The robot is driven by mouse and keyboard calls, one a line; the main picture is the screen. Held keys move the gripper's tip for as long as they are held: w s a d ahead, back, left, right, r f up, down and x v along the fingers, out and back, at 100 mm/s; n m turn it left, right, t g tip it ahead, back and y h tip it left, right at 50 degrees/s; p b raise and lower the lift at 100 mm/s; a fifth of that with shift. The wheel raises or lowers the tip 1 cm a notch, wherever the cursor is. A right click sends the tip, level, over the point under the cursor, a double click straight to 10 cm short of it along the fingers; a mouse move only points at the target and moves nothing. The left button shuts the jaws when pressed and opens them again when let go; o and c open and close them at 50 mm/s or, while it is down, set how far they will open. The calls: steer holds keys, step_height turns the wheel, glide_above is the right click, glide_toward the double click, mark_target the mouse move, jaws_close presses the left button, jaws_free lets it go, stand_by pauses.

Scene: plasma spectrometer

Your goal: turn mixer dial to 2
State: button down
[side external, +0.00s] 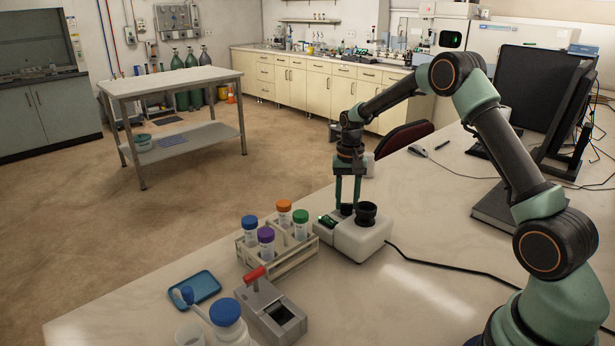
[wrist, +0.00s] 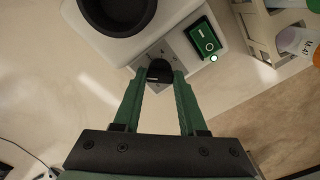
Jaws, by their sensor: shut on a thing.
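The mixer (side external: 352,235) is a white box with a black cup (side external: 366,214) on top, standing on the bench. In the wrist view the mixer (wrist: 100,42) fills the upper left, with the cup (wrist: 120,12) at the top. A green switch (wrist: 204,41) is right of the dial. My gripper (wrist: 160,78) is shut on the dial, one green finger on each side. In the side view my gripper (side external: 347,205) points down at the mixer.
A rack (side external: 280,250) with several capped tubes stands left of the mixer. A device with a red lever (side external: 270,305), a blue tray (side external: 195,288) and a blue-capped bottle (side external: 228,318) are nearer. A black cable (side external: 450,266) runs right.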

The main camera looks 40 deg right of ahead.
mark_target(347, 204)
steer(key=shift+r, duration=0.15)
stand_by(0.3)
steer(key=shift+c, duration=2.3)
jaws_free()
step_height(347, 204, up, 12)
